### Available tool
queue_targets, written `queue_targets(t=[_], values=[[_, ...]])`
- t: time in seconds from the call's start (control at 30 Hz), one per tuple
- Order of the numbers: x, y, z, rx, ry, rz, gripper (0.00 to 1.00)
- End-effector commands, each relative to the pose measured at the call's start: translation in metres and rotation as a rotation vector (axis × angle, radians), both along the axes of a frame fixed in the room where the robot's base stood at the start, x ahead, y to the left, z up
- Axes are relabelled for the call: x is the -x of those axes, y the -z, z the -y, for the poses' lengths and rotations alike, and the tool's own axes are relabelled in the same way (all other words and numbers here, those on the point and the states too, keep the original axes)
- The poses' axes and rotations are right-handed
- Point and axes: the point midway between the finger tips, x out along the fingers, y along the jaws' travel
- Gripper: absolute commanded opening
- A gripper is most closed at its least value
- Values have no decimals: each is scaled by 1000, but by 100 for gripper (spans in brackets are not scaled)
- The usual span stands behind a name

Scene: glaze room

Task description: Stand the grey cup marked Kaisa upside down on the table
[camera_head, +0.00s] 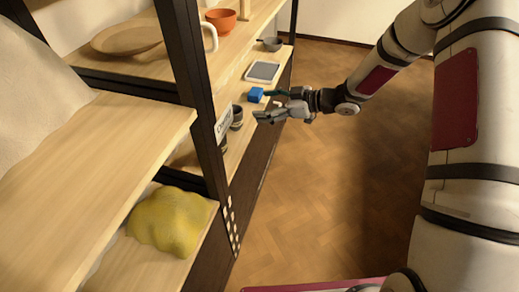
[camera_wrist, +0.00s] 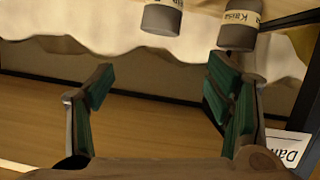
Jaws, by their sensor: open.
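In the wrist view, the grey cup marked Kaisa (camera_wrist: 239,36) is at the top right, with a pale name band around it. A second grey cup (camera_wrist: 162,20) with a similar band is to its left, its name not clearly readable.
The middle shelf (camera_head: 232,158) also holds a blue block (camera_head: 256,95), a grey tablet-like thing (camera_head: 262,71) and a small dark pan (camera_head: 273,44). A dark post with a name card (camera_head: 224,125) stands close to the cups. A yellow cloth (camera_head: 170,220) lies lower. The floor at right is clear.

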Motion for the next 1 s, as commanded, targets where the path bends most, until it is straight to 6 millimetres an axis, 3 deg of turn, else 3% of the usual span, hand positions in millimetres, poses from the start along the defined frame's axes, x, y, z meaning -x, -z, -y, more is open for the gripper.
queue_targets(t=[0.03,0.1,0.3,0.57,1.0], values=[[9,32,-6,-63,-54,-22,73],[25,54,-13,-149,-132,-43,73],[61,90,-21,-324,-276,-86,73],[74,97,-28,-377,-322,-100,73],[72,96,-73,-376,-321,-101,73]])
